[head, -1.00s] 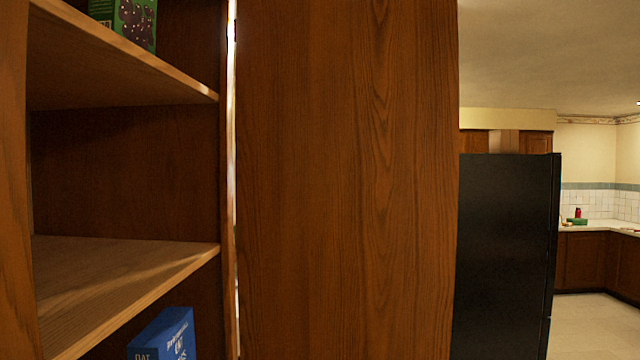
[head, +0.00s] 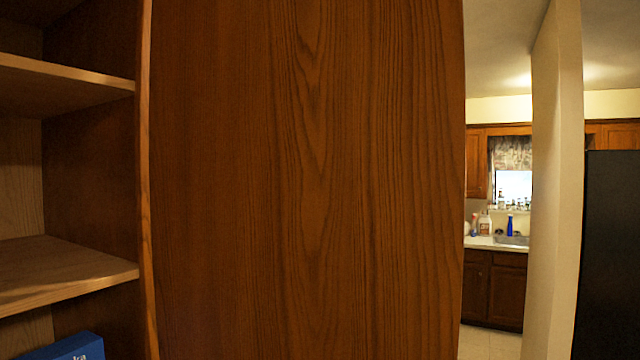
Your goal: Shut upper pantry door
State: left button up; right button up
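The upper pantry door (head: 310,180) is a tall brown wood-grain panel that fills the middle of the head view. It stands open, beside the pantry's open front. The pantry (head: 90,180) is at the left, with its shelves exposed. The door's top and bottom edges are out of view, and no handle shows on the visible face. Neither of my grippers is in view.
A blue box (head: 66,347) sits low in the pantry, below a wooden shelf (head: 65,270). Right of the door are a pale wall end (head: 556,190), a black fridge (head: 610,250) and a distant sink counter (head: 495,242) with bottles.

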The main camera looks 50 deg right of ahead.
aim_at(307, 158)
jog(key=l+u, duration=0.15)
jog(key=l, duration=0.3)
jog(key=k+l+u, duration=0.1)
jog(key=l, duration=0.3)
jog(key=k+l+u, duration=0.15)
jog(key=l, duration=0.25)
jog(key=l+u, duration=0.15)
jog(key=l, duration=0.25)
jog(key=k+l+u, duration=0.1)
jog(key=l, duration=0.3)
jog(key=k+l+u, duration=0.15)
jog(key=l, duration=0.25)
jog(key=k, duration=0.05)
